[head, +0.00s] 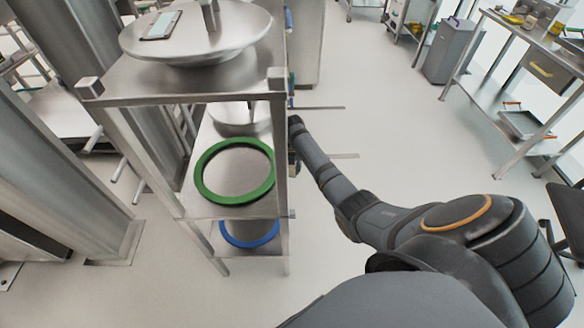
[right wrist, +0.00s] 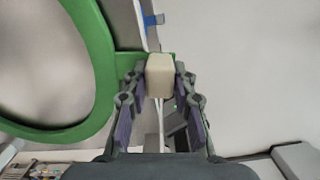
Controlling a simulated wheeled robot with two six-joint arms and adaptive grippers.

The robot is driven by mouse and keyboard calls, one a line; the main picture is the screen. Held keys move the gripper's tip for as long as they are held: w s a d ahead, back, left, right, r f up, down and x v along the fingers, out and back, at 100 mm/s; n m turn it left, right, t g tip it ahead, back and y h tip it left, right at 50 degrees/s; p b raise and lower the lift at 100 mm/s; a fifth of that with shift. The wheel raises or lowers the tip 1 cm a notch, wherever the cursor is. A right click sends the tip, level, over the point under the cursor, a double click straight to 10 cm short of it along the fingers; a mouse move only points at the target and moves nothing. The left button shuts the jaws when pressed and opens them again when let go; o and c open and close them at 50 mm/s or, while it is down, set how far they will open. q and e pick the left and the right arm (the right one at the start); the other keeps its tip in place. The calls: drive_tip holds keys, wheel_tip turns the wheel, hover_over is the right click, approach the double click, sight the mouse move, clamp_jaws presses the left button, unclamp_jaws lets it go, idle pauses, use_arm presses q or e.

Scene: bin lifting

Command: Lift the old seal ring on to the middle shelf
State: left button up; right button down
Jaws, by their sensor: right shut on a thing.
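A green seal ring (head: 235,199) lies flat at the level of the middle shelf (head: 200,208) of the metal rack. I cannot tell if it rests on the shelf or hovers just above. A beige grip block (right wrist: 160,76) shows at the ring's edge in the right wrist view, beside the green ring (right wrist: 104,65). My right gripper (right wrist: 160,82) is shut on this block, with a finger on each side. In the head view its fingers are largely hidden by the rack's right front post. My left gripper is not in view.
A blue ring (head: 250,244) sits on the lower shelf. A round steel lid (head: 225,45) with a small device lies on the rack's top shelf (head: 180,88). A steel pot stands behind the green ring.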

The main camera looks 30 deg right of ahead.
drive_tip(key=shift+f, duration=0.15)
idle(0.5)
drive_tip(key=c, duration=1)
unclamp_jaws()
drive_tip(key=r, duration=0.8)
drive_tip(key=s+a+r, duration=0.1)
drive_tip(key=r, duration=0.3)
